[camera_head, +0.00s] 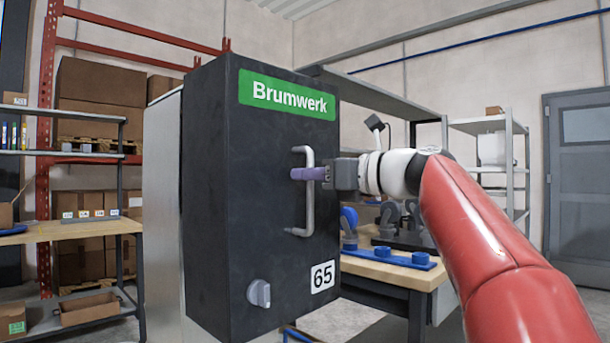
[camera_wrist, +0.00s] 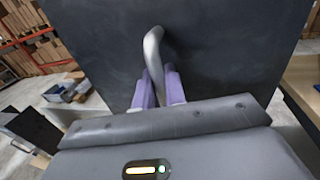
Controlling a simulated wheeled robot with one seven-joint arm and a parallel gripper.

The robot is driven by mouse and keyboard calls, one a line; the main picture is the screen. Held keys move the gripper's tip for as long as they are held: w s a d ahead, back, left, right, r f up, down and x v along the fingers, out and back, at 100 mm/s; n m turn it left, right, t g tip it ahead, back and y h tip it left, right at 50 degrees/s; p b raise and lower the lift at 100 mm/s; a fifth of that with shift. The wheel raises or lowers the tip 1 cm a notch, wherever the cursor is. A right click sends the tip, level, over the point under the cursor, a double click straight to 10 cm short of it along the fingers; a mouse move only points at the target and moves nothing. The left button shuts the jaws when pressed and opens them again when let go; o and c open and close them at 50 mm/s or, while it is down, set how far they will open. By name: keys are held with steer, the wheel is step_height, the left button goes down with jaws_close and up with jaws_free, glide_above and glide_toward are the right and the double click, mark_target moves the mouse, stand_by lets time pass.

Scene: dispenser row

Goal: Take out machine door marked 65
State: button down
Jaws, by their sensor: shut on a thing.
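In the wrist view the purple fingers (camera_wrist: 160,90) are on both sides of the handle (camera_wrist: 153,50), with the dark door face (camera_wrist: 225,45) behind. Part of the handle is hidden by the fingers.
A workbench (camera_head: 390,272) with blue parts stands behind the door to the right. Shelves with boxes (camera_head: 90,215) stand at the left. A grey door (camera_head: 577,180) is in the far wall. Some bare floor shows below.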

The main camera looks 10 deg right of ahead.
steer(key=s+a+b+v, duration=0.1)
steer(key=s+a+v, duration=0.1)
steer(key=v, duration=1.4)
steer(key=shift+s, duration=0.4)
stand_by(2.0)
steer(key=shift+s+r, duration=0.1)
steer(key=shift+r, duration=0.05)
stand_by(0.4)
